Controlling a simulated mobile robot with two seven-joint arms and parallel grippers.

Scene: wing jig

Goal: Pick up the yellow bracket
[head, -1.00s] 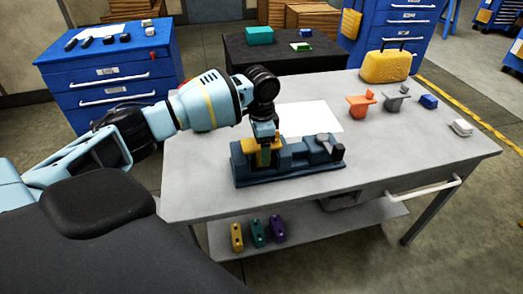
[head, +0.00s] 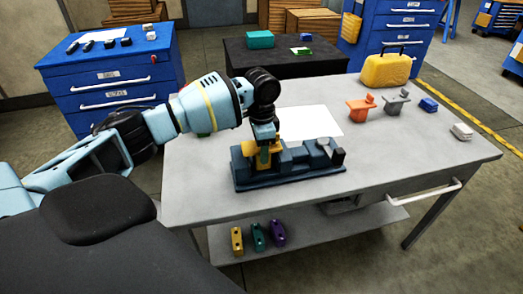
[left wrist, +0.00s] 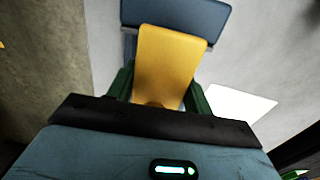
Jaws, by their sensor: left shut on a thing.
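The yellow bracket (head: 276,148) is at the left part of the dark blue jig (head: 300,176) on the grey table. My left gripper (head: 263,157) points down over the jig and is shut on the bracket. In the left wrist view the bracket (left wrist: 166,62) shows as a broad yellow plate between the two green fingers, with part of the jig (left wrist: 200,18) beyond it. The bracket's lower end is partly hidden by the fingers, and I cannot tell whether it touches the jig. My right gripper is not in view.
A white sheet (head: 312,119) lies behind the jig. An orange part (head: 360,109), a grey part (head: 395,104), a blue block (head: 428,104), a white block (head: 462,131) and a yellow case (head: 386,69) stand at the right. The front right tabletop is clear.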

